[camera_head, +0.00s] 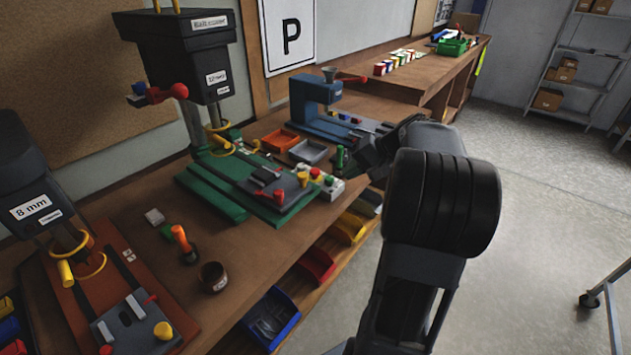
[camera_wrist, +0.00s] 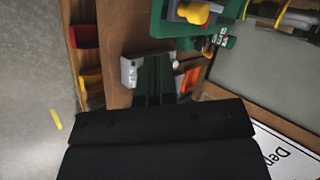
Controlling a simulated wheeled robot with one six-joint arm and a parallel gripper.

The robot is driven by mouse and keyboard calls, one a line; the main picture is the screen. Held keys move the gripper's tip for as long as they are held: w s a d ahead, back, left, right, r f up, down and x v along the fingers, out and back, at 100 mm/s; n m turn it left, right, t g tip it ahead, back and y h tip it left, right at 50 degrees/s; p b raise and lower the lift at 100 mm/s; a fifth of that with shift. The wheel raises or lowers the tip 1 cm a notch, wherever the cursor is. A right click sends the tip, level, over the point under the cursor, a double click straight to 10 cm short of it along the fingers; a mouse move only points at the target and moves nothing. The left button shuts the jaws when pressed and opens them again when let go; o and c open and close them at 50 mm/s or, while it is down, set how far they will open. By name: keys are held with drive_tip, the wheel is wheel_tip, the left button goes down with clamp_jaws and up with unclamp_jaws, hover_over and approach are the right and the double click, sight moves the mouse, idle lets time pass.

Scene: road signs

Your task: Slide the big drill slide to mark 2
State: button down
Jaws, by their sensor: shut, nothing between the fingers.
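The big drill (camera_head: 183,50) is a tall black machine on a green base (camera_head: 215,195). Mark numbers on the base are too small to read. In the wrist view, part of the green base (camera_wrist: 163,28) shows at the top with a yellow knob (camera_wrist: 194,13). My gripper (camera_wrist: 154,62) is shut and empty, with its dark fingers pointing at the bench beside a light grey block.
A button box (camera_head: 328,184) stands at the right end of the green base.

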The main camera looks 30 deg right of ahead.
sight(306, 187)
drive_tip(key=x, duration=0.3)
drive_tip(key=r+p+x, duration=0.1)
drive_tip(key=x, duration=0.2)
drive_tip(key=a+x, duration=0.1)
drive_tip(key=x, duration=0.2)
drive_tip(key=shift+w+r+p, duration=0.25)
drive_tip(key=shift+w+p, duration=0.05)
drive_tip(key=shift+w, duration=0.05)
drive_tip(key=shift+w+a, duration=0.4)
drive_tip(key=shift+a, duration=0.1)
drive_tip(key=shift+f, duration=0.1)
